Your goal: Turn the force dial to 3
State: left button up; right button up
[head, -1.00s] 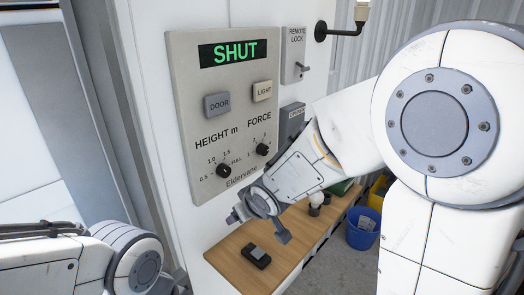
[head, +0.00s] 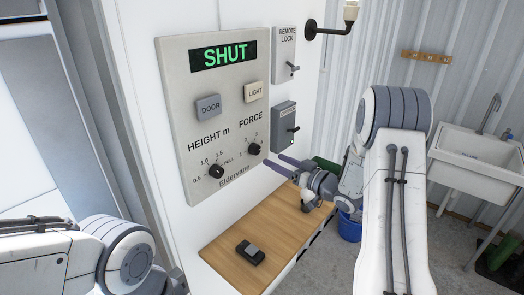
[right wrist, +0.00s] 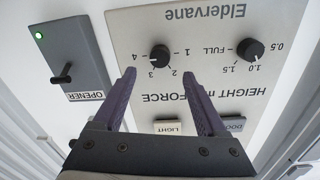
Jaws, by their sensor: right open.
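The force dial (head: 254,149) is a small black knob on the grey control panel (head: 180,120), under the word FORCE. It also shows in the right wrist view (right wrist: 159,57), upside down, with marks 1 to 4 around it. I cannot make out clearly where its pointer stands. My right gripper (head: 274,162) is open and empty, with its purple fingers reaching toward the panel just below and right of the dial. In the right wrist view the dial lies beyond the gap between the fingertips (right wrist: 159,77), apart from them. My left gripper is out of view.
The height dial (head: 216,171) is left of the force dial. The DOOR button (head: 208,105) and LIGHT button (head: 253,92) are above, under a SHUT display (head: 223,55). The opener box (head: 284,124) and remote lock (head: 284,55) are at right. A wooden shelf (head: 235,230) holds a black remote (head: 250,252).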

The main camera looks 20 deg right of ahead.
aim_at(257, 151)
jog(key=p+x, duration=0.2)
jog(key=x, duration=0.4)
jog(key=shift+r, duration=0.1)
jog(key=shift+w+a, duration=0.25)
jog(key=shift+w, duration=0.25)
grip_shut()
